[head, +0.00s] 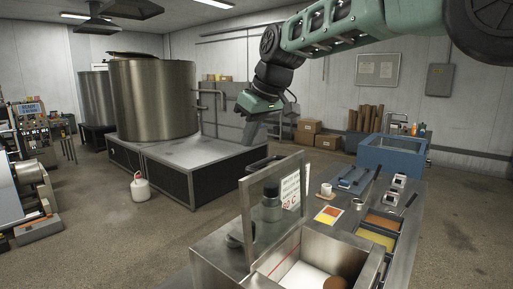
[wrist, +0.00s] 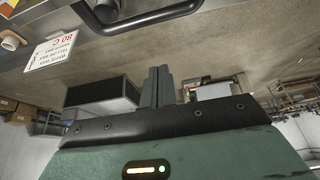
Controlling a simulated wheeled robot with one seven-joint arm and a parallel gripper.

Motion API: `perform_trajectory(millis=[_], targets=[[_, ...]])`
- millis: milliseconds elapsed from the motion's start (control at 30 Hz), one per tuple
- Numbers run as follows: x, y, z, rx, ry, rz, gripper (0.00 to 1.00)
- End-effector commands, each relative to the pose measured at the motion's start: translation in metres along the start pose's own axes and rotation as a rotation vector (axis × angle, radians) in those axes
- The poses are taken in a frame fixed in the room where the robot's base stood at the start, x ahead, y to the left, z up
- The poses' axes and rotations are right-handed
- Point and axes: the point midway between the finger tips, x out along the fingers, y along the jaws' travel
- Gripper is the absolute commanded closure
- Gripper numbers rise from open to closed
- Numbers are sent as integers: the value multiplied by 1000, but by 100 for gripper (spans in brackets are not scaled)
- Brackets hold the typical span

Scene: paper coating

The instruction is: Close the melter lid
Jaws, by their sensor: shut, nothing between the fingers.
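The melter (head: 225,268) is the steel box at the bottom of the head view, its basin open on top. Its lid (head: 246,225) stands raised and upright, a steel frame that I can see through. A dark handle (head: 265,162) is at its top edge; a dark bar handle also shows at the top of the wrist view (wrist: 145,20). My gripper (head: 251,132) hangs in the air behind and above the lid, apart from it. In the wrist view its fingers (wrist: 157,85) are together with nothing between them.
A sign marked 80 C (head: 290,190) is by the lid. The counter (head: 330,232) to the right holds a cup, trays and tools. A large steel tank (head: 155,100) stands on a platform at left. A blue sink (head: 390,157) is at back right. Open floor lies left of the melter.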

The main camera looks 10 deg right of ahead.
Motion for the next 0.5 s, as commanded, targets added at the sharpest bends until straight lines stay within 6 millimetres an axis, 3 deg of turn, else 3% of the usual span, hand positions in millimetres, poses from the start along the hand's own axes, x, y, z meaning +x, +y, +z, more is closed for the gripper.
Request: perform_trajectory(millis=[167,500], targets=[[36,-1,0,0,-5,-1,100],[24,0,32,0,2,0,100]])
